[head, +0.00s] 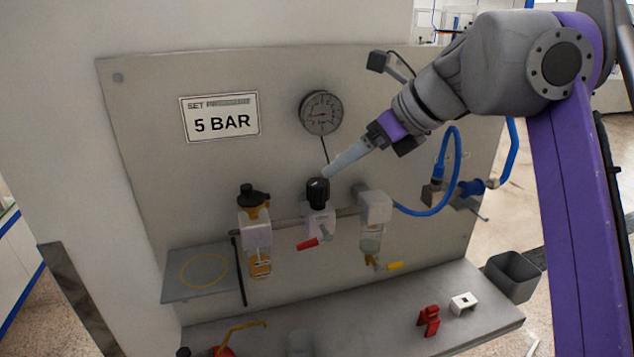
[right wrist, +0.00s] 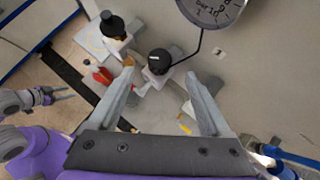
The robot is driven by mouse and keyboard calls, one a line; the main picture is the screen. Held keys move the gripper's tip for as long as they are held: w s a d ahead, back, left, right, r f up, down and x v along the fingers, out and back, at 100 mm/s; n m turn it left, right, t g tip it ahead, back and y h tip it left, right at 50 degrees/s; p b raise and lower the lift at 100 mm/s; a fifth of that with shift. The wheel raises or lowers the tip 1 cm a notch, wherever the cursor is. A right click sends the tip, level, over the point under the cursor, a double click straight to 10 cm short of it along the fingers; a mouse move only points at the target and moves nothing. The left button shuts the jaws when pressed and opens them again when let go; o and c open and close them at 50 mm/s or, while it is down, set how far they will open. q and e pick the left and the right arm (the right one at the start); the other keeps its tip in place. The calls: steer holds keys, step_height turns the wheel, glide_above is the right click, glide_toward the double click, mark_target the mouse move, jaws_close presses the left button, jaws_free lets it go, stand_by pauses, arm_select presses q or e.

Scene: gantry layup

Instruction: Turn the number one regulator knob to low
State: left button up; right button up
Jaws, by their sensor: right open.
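The black regulator knob (head: 318,190) sits on top of a white regulator body (head: 321,224) in the middle of the panel. It has a small light mark on top. In the right wrist view the knob (right wrist: 159,62) shows ahead, roughly between the fingertips. My right gripper (head: 327,174) comes in from the upper right, its tips just above and beside the knob; its jaws (right wrist: 160,72) are open and empty. Whether they touch the knob is unclear. My left gripper (right wrist: 62,93) shows small at the left edge of the right wrist view; its jaw state is unclear.
A pressure gauge (head: 321,113) is above the knob, beside a "5 BAR" sign (head: 220,118). A black-capped unit (head: 255,230) and a clear-bowl unit (head: 373,222) flank the regulator. A red lever (head: 307,244) is below. A blue hose (head: 445,190) curves at right.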

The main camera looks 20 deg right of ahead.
mark_target(318, 182)
arm_select(q)
steer(key=f+b, duration=0.2)
steer(key=shift+s+f, duration=0.3)
steer(key=shift+s, duration=0.05)
arm_select(e)
steer(key=x, duration=0.9)
steer(key=shift+a+f, duration=0.1)
steer(key=shift+c, duration=0.4)
jaws_close()
arm_select(q)
steer(key=shift+r, duration=0.15)
